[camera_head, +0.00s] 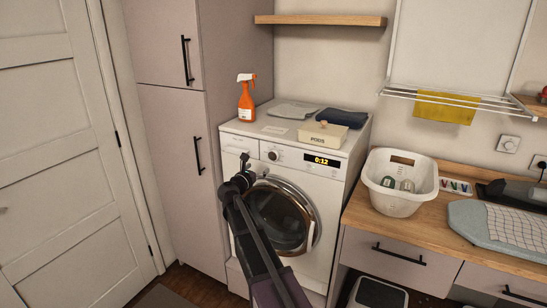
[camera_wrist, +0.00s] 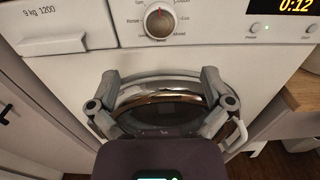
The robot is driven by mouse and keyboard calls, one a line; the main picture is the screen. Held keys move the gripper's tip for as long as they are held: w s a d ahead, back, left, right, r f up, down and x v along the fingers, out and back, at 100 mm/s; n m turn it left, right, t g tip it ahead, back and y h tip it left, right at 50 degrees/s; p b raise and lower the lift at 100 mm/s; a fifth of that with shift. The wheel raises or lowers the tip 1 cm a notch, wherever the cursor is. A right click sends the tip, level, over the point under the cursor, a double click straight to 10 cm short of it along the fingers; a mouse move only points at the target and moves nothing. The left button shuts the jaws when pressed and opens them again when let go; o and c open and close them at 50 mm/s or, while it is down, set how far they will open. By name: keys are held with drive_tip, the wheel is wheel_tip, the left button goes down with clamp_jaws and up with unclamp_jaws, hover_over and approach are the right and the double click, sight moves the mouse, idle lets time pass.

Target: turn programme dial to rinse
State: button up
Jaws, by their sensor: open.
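The white washing machine (camera_head: 240,145) has a round silver programme dial (camera_head: 272,155) on its front panel. In the wrist view the dial (camera_wrist: 160,22) is at the top centre, with a red mark at its upper part, pointing about straight up. Small words ring it; one on the left seems to read rinse, but the print is blurred. My gripper (camera_wrist: 159,77) is open and empty, its fingers wide apart, below the dial in the picture and in front of the door. In the head view my gripper (camera_head: 244,168) is left of and below the dial, apart from it.
The round door (camera_head: 283,215) with its handle is below the panel. The display (camera_head: 321,161) reads 0:12. An orange spray bottle (camera_head: 246,102), a pods box (camera_head: 323,134) and folded cloths stand on top. A tall cabinet (camera_head: 172,150) is left, a counter with a basket (camera_head: 400,203) right.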

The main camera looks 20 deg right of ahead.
sight(272, 156)
drive_tip(key=x, duration=1.1)
drive_tip(key=shift+w+d, duration=0.25)
drive_tip(key=c, duration=1)
drive_tip(key=shift+d, duration=0.2)
drive_tip(key=shift+c, duration=0.2)
drive_tip(key=shift+a, duration=0.15)
